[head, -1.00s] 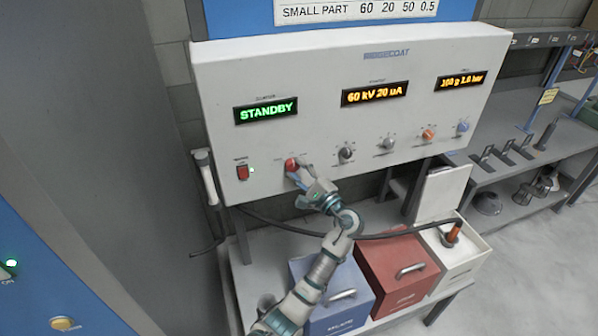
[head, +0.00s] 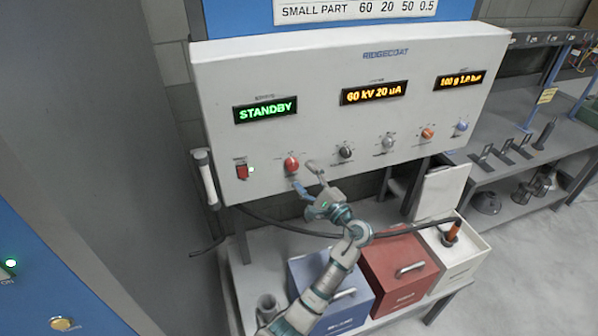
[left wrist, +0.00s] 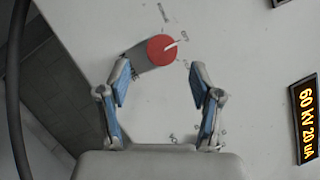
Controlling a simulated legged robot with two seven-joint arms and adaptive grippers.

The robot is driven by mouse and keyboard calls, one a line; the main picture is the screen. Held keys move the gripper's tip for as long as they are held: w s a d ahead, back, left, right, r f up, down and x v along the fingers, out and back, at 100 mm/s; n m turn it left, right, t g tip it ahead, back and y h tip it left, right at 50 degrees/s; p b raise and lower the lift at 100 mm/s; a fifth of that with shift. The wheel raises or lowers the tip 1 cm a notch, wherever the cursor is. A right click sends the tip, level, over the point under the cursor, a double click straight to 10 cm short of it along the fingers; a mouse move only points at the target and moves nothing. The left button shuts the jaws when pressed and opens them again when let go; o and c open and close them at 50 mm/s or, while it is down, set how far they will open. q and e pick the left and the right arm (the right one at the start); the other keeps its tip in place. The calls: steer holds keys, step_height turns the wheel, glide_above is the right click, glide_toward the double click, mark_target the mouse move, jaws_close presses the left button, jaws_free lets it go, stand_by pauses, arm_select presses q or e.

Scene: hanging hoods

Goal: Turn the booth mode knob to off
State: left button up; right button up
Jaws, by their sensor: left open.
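The red booth mode knob (head: 291,164) is on the lower left of the white control panel, below a green display (head: 265,110) reading STANDBY. In the left wrist view the red knob (left wrist: 162,49) shows ahead of the fingers, with its white pointer line toward the upper right; the small labels around it are too blurred to read. My left gripper (head: 308,178) is open and empty, just below and right of the knob and apart from it. Its two blue-padded fingers (left wrist: 161,85) are spread wide in the wrist view. My right gripper is not in view.
A black knob (head: 345,153), a grey knob (head: 387,142), an orange knob and a blue knob run to the right.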

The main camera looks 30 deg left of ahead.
arm_select(q)
steer(key=v, duration=0.8)
steer(key=shift+d, duration=0.3)
steer(key=shift+a+f, duration=0.1)
steer(key=shift+f, duration=0.05)
